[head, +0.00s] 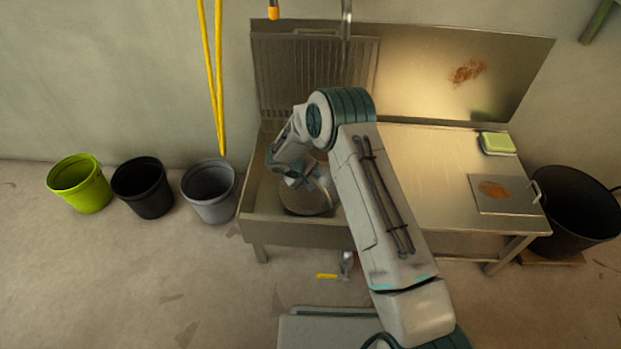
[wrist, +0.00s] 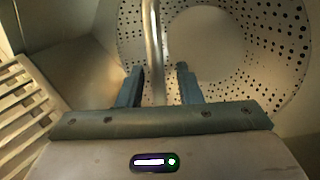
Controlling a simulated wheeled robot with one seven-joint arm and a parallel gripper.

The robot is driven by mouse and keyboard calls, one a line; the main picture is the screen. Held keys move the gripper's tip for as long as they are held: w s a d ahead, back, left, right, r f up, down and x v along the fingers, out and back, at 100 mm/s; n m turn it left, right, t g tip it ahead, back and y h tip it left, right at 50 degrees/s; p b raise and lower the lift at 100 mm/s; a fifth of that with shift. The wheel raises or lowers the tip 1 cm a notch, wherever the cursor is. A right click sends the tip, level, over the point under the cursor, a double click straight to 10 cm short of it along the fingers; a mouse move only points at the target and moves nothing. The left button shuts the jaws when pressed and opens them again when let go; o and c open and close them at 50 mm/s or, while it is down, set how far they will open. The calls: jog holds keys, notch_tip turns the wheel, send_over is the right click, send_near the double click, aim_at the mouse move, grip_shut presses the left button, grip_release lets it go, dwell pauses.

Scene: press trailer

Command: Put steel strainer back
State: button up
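The steel strainer (head: 308,200) is a round metal disc low in the sink basin at the left of the steel bench, partly hidden by my arm. In the wrist view its perforated face (wrist: 265,35) fills the upper right, with a plain round middle. A thin steel rod (wrist: 153,45), which looks like its handle, runs down between my fingers. My gripper (wrist: 160,85) is open, one finger on each side of the rod, with a clear gap on the right. The left finger is close to the rod; I cannot tell if they touch. In the head view my gripper (head: 298,180) is over the strainer.
The sink rim (head: 290,230) and basin walls surround my gripper. A slatted metal rack (head: 312,60) stands behind; slats also show at left in the wrist view (wrist: 25,120). Buckets (head: 210,205) stand left.

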jog(key=shift+r, duration=0.1)
jog(key=shift+r+p, duration=0.25)
jog(key=shift+p, duration=0.05)
jog(key=p+v, duration=0.3)
jog(key=v, duration=0.8)
jog(key=shift+s+a+r+p, duration=0.15)
jog(key=shift+s+r+p, duration=0.1)
jog(key=shift+p, duration=0.05)
jog(key=s+d+r+m+g, duration=0.1)
jog(key=s+d+r+m, duration=0.1)
jog(key=s+d+r, duration=0.5)
jog(key=s+d+r+m+g, duration=0.1)
jog(key=s+d+r+m, duration=0.1)
jog(key=d+r, duration=0.75)
jog(key=s+d+r+m+y, duration=0.1)
jog(key=s+r, duration=0.2)
jog(key=s, duration=0.4)
jog(key=s+d+r+m+y, duration=0.2)
jog(key=s+r, duration=0.1)
jog(key=s, duration=0.4)
jog(key=s+d+r+m+g+y, duration=0.1)
jog(key=s+d+r, duration=0.1)
jog(key=s, duration=0.5)
jog(key=shift+d+r+y, duration=0.25)
jog(key=shift+r+y, duration=0.15)
jog(key=shift+r, duration=0.35)
